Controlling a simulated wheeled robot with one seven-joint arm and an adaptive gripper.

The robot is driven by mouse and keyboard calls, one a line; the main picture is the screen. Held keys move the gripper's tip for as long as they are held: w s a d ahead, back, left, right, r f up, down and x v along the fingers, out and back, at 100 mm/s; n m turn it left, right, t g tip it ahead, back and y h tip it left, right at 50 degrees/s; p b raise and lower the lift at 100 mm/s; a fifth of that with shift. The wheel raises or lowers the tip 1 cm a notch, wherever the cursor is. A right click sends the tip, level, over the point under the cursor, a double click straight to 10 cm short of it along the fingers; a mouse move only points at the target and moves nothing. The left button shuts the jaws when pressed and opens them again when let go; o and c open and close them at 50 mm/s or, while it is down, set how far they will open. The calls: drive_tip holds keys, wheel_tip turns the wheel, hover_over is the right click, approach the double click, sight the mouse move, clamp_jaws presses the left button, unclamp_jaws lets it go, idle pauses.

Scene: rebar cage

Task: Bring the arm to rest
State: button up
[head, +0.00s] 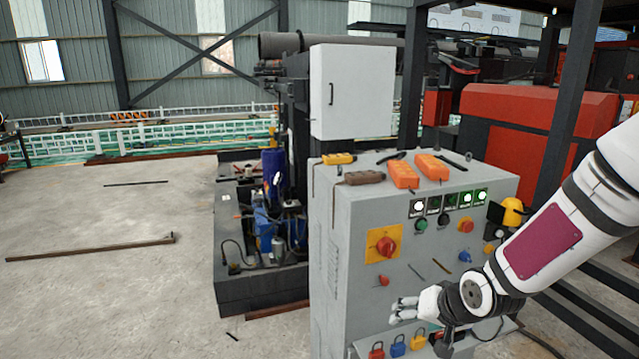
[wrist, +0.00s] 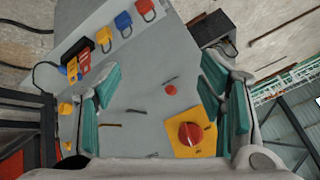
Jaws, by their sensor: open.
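My white arm (head: 560,225) reaches in from the right in the head view. My gripper (head: 402,309) is in front of the lower part of a grey control cabinet (head: 345,240), its fingers pointing left. In the wrist view my gripper (wrist: 160,88) has its teal-padded fingers spread wide with nothing between them. The cabinet face (wrist: 145,80) lies beyond the fingers, with a red knob (wrist: 170,90) showing between them. A red rotary switch on a yellow plate (wrist: 192,135) shows near the right finger. I cannot tell the exact gap to the cabinet.
Orange devices (head: 402,175) and tools lie on the cabinet top. A yellow helmet (head: 512,211) is at the cabinet's right side. A dark post (head: 572,90) stands behind my arm. Open floor (head: 100,225) lies left.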

drive_tip(key=s+a+r+n+g+h, duration=0.1)
drive_tip(key=s+r+n+h, duration=0.1)
drive_tip(key=s+r, duration=2)
drive_tip(key=s+n, duration=0.1)
drive_tip(key=s, duration=0.2)
drive_tip(key=shift+s+a+r, duration=0.2)
drive_tip(key=shift+s+r, duration=0.05)
